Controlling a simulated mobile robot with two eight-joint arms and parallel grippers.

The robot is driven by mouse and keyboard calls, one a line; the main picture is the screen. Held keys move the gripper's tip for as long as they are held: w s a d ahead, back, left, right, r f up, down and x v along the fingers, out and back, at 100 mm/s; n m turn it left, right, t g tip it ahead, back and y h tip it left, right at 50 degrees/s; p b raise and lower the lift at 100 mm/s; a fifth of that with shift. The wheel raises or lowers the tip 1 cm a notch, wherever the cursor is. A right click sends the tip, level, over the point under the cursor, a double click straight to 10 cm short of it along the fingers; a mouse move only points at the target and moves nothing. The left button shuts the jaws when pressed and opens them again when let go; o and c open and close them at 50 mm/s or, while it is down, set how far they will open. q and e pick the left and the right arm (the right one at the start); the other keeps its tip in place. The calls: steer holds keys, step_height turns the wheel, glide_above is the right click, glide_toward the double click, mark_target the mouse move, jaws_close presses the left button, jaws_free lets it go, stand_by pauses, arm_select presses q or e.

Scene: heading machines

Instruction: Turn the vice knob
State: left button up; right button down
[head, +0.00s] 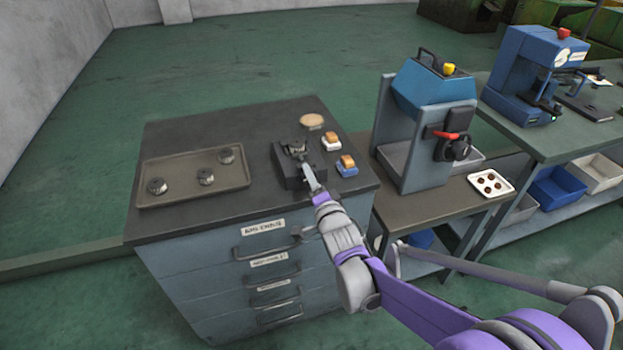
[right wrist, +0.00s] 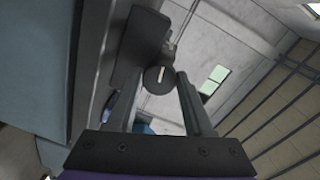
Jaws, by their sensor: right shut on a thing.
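The vice (head: 286,168) is a small dark block on the grey cabinet top, near its front right part. In the right wrist view its dark body (right wrist: 139,45) is at the upper left. The vice knob (right wrist: 153,86) is a round dark disc with a pale mark, at the middle of that view. My right gripper (head: 309,177) reaches the front of the vice in the head view. In the right wrist view its fingers (right wrist: 160,80) stand on either side of the knob, closed on it. The arm hides the knob in the head view. My left gripper is not in view.
A brown tray (head: 170,197) with several round metal parts lies left of the vice. A blue-grey machine (head: 405,135) stands further right.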

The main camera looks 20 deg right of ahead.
steer(key=shift+c, duration=1.4)
jaws_free()
steer(key=shift+s, duration=0.1)
steer(key=s, duration=1)
steer(key=shift+s+d+r, duration=0.15)
steer(key=shift+s+r, duration=0.15)
